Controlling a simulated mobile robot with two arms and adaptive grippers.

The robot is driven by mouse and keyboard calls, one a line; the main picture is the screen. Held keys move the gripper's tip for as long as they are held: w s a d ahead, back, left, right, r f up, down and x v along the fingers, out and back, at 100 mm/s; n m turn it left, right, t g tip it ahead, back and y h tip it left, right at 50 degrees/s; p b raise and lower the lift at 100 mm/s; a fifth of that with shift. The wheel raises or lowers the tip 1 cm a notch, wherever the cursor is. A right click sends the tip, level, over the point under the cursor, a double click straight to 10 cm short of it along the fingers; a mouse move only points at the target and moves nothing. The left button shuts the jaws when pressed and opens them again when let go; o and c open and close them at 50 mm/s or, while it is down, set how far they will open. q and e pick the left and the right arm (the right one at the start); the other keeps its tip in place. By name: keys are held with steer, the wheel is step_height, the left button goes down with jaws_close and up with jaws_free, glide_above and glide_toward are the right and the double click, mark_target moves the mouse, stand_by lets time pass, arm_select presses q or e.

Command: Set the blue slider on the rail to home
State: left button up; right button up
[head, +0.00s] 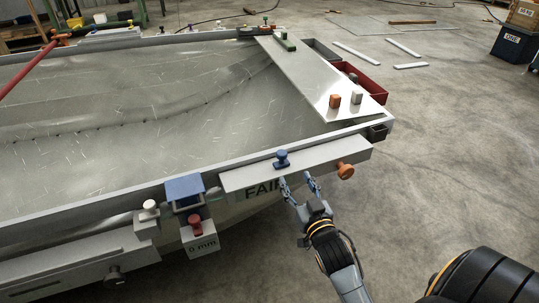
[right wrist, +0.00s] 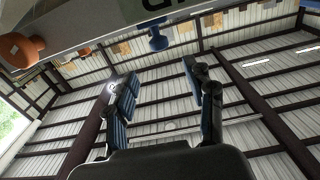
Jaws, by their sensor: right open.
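The blue slider (head: 282,158) is a small blue knob standing on top of a pale grey rail (head: 240,178) on the near edge of the hull. My right gripper (head: 298,183) is open and empty, just below and in front of the rail near the slider. In the right wrist view the slider (right wrist: 158,38) shows above and beyond the open fingers (right wrist: 160,88), apart from them. A home mark cannot be made out. My left gripper is not in view.
A blue block (head: 184,188), a red knob (head: 195,224) and a white knob (head: 150,208) sit left of the rail. A plate (head: 310,80) with orange and white blocks lies across the hull's right end. Open floor (head: 450,160) lies to the right.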

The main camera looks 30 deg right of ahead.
mark_target(283, 158)
arm_select(q)
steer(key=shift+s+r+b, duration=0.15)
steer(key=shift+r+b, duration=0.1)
steer(key=shift+b, duration=0.8)
arm_select(e)
steer(key=x, duration=1.2)
steer(key=shift+w, duration=0.3)
jaws_close()
